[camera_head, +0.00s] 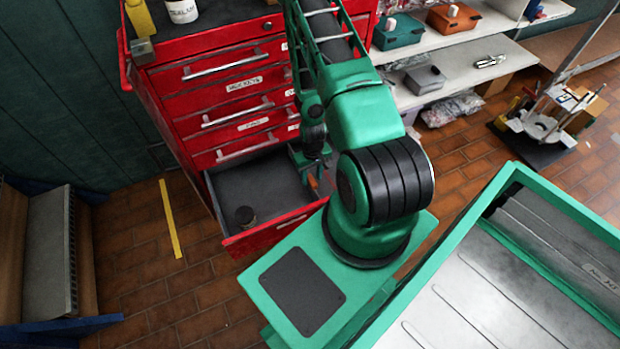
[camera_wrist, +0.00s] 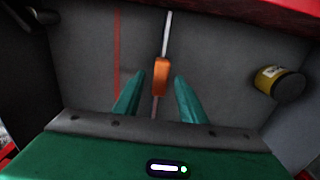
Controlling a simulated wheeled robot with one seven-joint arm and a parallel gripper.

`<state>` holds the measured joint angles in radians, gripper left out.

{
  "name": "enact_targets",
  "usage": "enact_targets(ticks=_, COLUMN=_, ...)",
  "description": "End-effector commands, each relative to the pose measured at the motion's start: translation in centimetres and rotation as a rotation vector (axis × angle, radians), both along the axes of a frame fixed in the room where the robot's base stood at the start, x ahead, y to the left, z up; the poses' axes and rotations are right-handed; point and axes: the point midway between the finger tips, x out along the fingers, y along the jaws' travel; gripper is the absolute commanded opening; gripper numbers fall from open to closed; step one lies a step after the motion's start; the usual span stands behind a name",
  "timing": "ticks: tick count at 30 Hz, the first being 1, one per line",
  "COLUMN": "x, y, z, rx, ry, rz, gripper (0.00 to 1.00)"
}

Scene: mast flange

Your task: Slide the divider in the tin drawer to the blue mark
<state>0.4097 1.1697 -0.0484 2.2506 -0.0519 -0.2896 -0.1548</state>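The open bottom drawer (camera_head: 235,185) of the red cabinet has a dark grey floor. In the wrist view its floor (camera_wrist: 215,50) fills most of the picture. The divider (camera_wrist: 167,32) looks like a thin pale strip seen edge-on, with an orange grip (camera_wrist: 160,77). My gripper (camera_wrist: 159,75) is open, its green fingers on either side of the orange grip with a visible gap on each side. In the head view my gripper (camera_head: 312,172) reaches into the drawer's right part, partly hidden by my arm. A red line shows left of the divider; I see no blue mark.
A red drawer front (camera_head: 270,236) borders the opening. Shelves (camera_head: 455,65) stand right of the cabinet.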

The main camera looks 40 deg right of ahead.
Motion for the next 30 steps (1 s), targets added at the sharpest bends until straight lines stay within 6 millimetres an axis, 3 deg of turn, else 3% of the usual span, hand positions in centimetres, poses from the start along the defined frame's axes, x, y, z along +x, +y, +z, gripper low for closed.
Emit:
enact_targets(ticks=12, x=0.2, y=0.0, z=6.5, rx=-0.001, ry=-0.003, rz=0.001, gripper=0.38)
enact_targets(ticks=18, x=0.2, y=0.0, z=8.8, rx=0.000, ry=-0.001, rz=0.001, gripper=0.38)
enact_targets(ticks=30, x=0.1, y=0.1, z=9.9, rx=0.000, ry=0.001, rz=0.001, gripper=0.38)
